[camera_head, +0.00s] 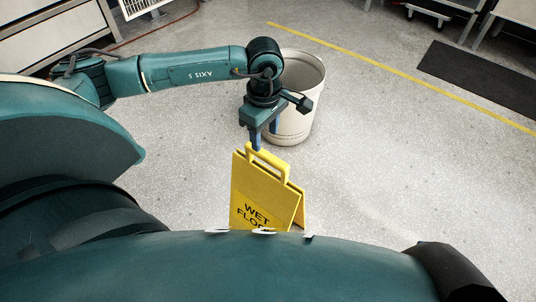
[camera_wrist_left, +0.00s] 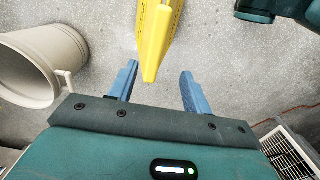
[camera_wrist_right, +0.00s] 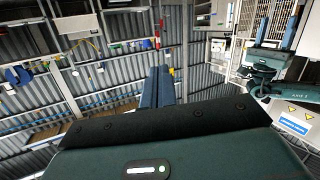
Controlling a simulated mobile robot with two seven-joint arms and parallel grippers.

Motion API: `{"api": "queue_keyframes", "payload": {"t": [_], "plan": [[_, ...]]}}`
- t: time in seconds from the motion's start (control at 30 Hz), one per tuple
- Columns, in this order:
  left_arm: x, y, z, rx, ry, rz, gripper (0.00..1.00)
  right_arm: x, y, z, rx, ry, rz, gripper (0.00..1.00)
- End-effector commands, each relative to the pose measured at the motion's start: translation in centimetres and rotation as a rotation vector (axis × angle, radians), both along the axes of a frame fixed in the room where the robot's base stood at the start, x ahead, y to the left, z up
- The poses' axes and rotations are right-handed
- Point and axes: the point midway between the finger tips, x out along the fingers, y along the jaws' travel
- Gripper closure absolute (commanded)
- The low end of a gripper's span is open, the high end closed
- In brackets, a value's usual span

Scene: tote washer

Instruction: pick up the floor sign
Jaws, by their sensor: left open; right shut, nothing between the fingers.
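A yellow floor sign (camera_head: 262,192) with black "WET FLOOR" lettering stands upright as an A-frame in the head view. My body hides its lower part. My left gripper (camera_head: 257,143) points down just at the sign's top handle. In the left wrist view the sign's top edge (camera_wrist_left: 152,72) lies between the open blue fingers of the left gripper (camera_wrist_left: 158,88), with a gap to each finger. My right gripper (camera_wrist_right: 166,85) shows only in its own wrist view. Its fingers are together and empty, far from the sign, facing shelving.
A cream bin (camera_head: 294,122) stands right behind the left gripper; it also shows in the left wrist view (camera_wrist_left: 62,55). A dark mat (camera_head: 480,78) lies at the upper right beyond a yellow floor line (camera_head: 400,77). The floor right of the sign is clear.

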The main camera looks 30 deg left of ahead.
Motion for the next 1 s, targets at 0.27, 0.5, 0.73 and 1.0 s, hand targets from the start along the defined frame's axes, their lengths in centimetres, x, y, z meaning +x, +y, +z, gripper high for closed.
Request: {"api": "queue_keyframes", "payload": {"t": [0.27, 0.5, 0.73, 1.0], "plan": [[0.1, 0.0, -3.5, 0.0, -0.001, 0.002, 0.51, 0.1, 0.2, 0.0, 0.004, -0.059, 0.009, 1.0], [0.6, 0.2, -6.5, -0.001, 0.001, 0.001, 0.51, 0.2, 0.5, -0.2, 0.007, -0.123, 0.024, 1.0], [0.7, 0.2, -8.8, -0.002, -0.001, 0.001, 0.51, 0.2, 0.8, 0.1, 0.014, -0.179, 0.036, 1.0], [0.8, 0.2, -8.8, -0.001, -0.001, 0.001, 0.53, 0.1, 0.8, 0.2, 0.014, -0.183, 0.037, 1.0]]}}
